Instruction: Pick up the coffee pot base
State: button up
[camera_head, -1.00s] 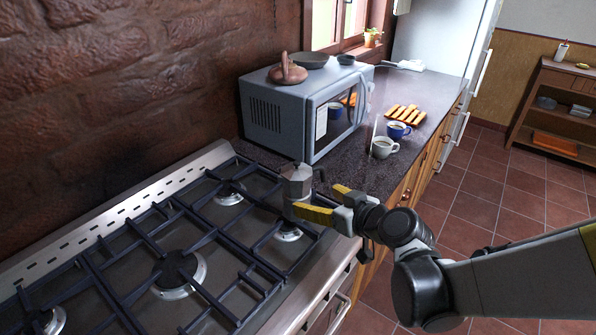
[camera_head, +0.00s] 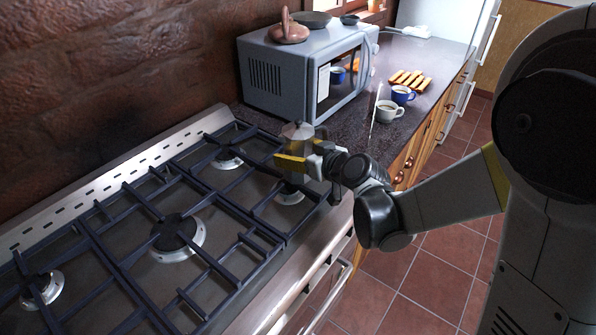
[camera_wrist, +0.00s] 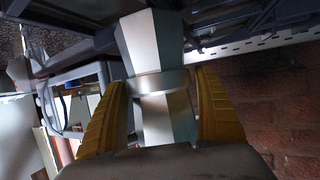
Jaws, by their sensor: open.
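The coffee pot (camera_head: 297,131) is a small silver faceted moka pot at the right end of the stove, beside a burner and near the microwave. My gripper (camera_head: 298,150) is at the pot, with its yellow fingers on either side of it. In the wrist view the pot (camera_wrist: 150,48) stands between the two spread fingers of my gripper (camera_wrist: 158,85), with a metal band around its middle. The fingers are open, and I cannot tell whether either one touches the pot. In the head view the fingers partly hide the pot's lower part.
The stove's dark grates (camera_head: 175,235) fill the lower left. A grey microwave (camera_head: 290,80) stands just behind the pot on the counter. A white cup (camera_head: 388,112), a blue cup (camera_head: 402,95) and toast (camera_head: 410,80) are farther right. A brick wall (camera_head: 110,70) runs behind.

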jog(key=c, duration=1.2)
jog(key=shift+r, duration=0.1)
